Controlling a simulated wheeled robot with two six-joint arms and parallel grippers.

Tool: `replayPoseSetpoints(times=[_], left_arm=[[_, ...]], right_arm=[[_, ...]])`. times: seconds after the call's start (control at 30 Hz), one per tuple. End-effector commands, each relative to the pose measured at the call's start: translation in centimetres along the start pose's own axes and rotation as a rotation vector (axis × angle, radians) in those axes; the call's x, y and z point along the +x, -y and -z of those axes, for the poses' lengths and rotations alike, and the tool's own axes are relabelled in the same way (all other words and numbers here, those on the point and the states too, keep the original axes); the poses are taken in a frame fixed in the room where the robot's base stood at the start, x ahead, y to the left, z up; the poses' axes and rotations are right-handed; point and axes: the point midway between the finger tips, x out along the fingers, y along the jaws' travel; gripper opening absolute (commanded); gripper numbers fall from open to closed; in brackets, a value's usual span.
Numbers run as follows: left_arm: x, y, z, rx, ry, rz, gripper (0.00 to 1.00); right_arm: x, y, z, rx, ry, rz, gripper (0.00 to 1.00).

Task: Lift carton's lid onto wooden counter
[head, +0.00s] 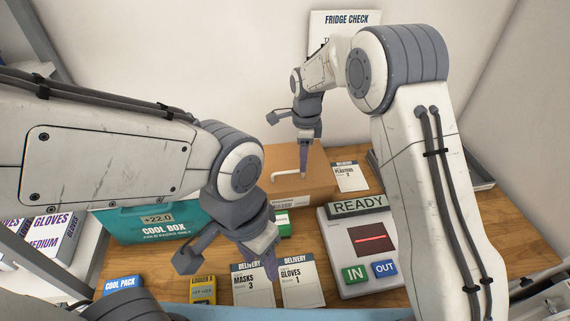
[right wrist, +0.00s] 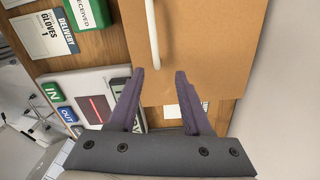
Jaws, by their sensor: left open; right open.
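The brown cardboard carton (head: 318,186) stands at the back of the wooden counter (head: 515,232). Its flat lid (right wrist: 215,45) is on top and carries a white bar handle (head: 287,174), which also shows in the right wrist view (right wrist: 153,38). My right gripper (head: 304,172) is over the lid by the handle. In the right wrist view its open fingers (right wrist: 159,76) are apart and empty, with the handle's end a little ahead of them. My left gripper (head: 271,270) is open over the front of the counter, above the delivery cards. Arms hide parts of the counter.
A teal cool box (head: 150,226) stands left of the carton. A scanner (head: 352,275) with IN and OUT buttons is at front right. Delivery cards (head: 253,290) and a yellow logger (head: 203,289) lie at the front. Bare counter shows at the right.

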Motion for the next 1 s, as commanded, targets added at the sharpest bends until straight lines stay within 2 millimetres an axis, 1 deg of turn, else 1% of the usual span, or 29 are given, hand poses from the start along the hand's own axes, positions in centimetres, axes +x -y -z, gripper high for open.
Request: replayPoseSetpoints(times=[0.03, 0.17, 0.23, 0.3, 0.4, 0.6, 0.63, 0.67, 0.7, 0.73, 0.77, 1.0], left_arm=[[-0.7, -0.1, 0.0, 0.0, 0.0, 0.0, 0.5], [-2.2, -0.2, 0.1, 0.001, 0.0, 0.0, 0.5], [-2.4, -0.2, 0.1, 0.002, 0.0, 0.0, 0.5], [-2.6, -0.2, 0.1, 0.002, 0.0, 0.0, 0.5], [-2.7, -0.2, 0.1, 0.003, 0.0, 0.0, 0.5], [-2.6, -0.2, 0.1, 0.003, 0.0, 0.0, 0.5], [-2.6, -0.2, 0.1, 0.003, 0.0, 0.0, 0.5], [-2.6, -0.2, 0.1, 0.003, 0.0, 0.0, 0.5], [-2.6, -0.2, 0.1, 0.003, 0.0, 0.0, 0.5], [-2.6, -0.2, 0.1, 0.003, 0.0, 0.0, 0.5], [-2.6, -0.2, 0.1, 0.003, 0.0, 0.0, 0.5], [-2.6, -0.2, 0.1, 0.003, 0.0, 0.0, 0.5]], right_arm=[[0.3, -0.2, 0.1, 0.0, -0.002, -0.005, 0.49], [2.2, -0.5, 0.3, 0.0, -0.002, -0.008, 0.49], [3.4, -0.5, 0.3, -0.001, -0.002, -0.007, 0.49], [4.2, -0.5, 0.3, -0.001, -0.001, -0.005, 0.49], [4.8, -0.4, 0.3, -0.001, 0.0, -0.002, 0.49], [4.9, -0.4, 0.2, -0.002, 0.0, -0.001, 0.49], [4.9, -0.4, 0.2, -0.002, 0.0, -0.001, 0.41], [4.9, -0.4, 0.2, -0.002, 0.0, -0.001, 0.3], [4.9, -0.4, 0.2, -0.002, 0.0, -0.001, 0.14], [4.9, -0.4, 0.2, -0.002, 0.0, -0.001, 0.03], [4.9, -0.4, 0.2, -0.002, 0.0, -0.001, 0.0], [4.9, -0.4, 0.2, -0.002, 0.0, -0.001, 0.0]])
